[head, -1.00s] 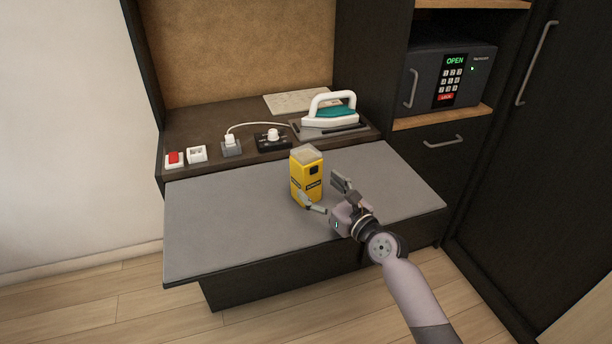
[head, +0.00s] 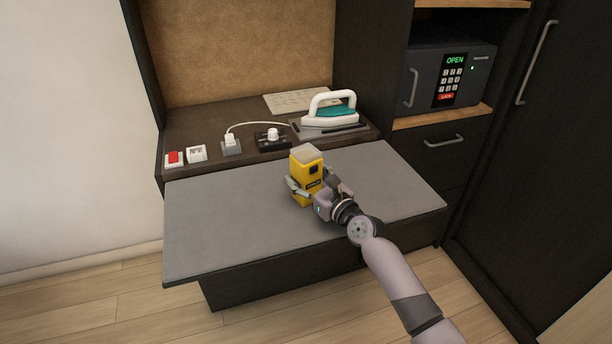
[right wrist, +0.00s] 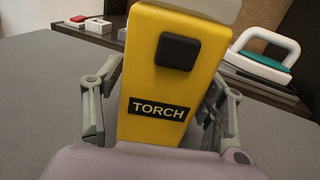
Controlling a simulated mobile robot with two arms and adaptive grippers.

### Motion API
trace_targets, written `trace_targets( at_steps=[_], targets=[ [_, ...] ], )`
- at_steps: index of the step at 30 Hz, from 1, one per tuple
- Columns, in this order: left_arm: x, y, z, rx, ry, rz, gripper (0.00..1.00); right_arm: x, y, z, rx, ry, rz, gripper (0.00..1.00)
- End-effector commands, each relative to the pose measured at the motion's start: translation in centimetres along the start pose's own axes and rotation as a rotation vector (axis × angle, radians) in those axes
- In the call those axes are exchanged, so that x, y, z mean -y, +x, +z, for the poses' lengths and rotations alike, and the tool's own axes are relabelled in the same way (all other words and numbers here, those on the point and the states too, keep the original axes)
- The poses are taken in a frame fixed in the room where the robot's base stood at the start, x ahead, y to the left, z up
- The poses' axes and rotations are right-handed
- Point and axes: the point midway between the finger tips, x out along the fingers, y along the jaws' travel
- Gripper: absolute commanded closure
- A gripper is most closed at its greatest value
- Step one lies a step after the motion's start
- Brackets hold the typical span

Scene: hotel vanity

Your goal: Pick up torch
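The torch (head: 305,164) is a yellow box-shaped lamp with a pale clear top, standing upright on the grey pull-out surface (head: 230,220). In the right wrist view the torch (right wrist: 165,75) fills the middle, with a black square button and a "TORCH" label facing me. My right gripper (head: 311,188) is around its lower part, one finger on each side. In the right wrist view the fingers of the gripper (right wrist: 160,110) flank the torch; the finger pads are partly hidden behind it, so contact is not clear. My left gripper is out of view.
Behind the grey surface, a dark shelf holds a red switch (head: 174,159), a white socket (head: 196,154), a plugged-in cord (head: 231,146), a black block with a white knob (head: 272,139) and an iron (head: 330,113). A safe (head: 450,77) stands at the right. The grey surface's left side is clear.

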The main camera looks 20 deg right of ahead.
Motion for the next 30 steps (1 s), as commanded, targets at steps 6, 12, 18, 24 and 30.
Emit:
trace_targets(
  at_steps=[6,12,18,24,30],
  targets=[
    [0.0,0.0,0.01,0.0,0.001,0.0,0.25,-0.01,-0.02,-0.01,0.0,0.0,0.0,0.52],
    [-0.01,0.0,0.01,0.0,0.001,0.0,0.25,-0.01,-0.02,0.0,0.0,0.0,0.0,0.66],
    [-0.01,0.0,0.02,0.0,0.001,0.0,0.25,-0.01,-0.02,0.0,0.0,0.001,0.0,0.79],
    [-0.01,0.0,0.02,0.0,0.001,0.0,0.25,0.0,0.0,0.13,0.003,0.0,0.0,0.85],
    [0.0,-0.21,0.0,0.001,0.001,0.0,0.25,-0.04,0.02,0.52,0.004,0.001,0.0,0.85]
  ],
)
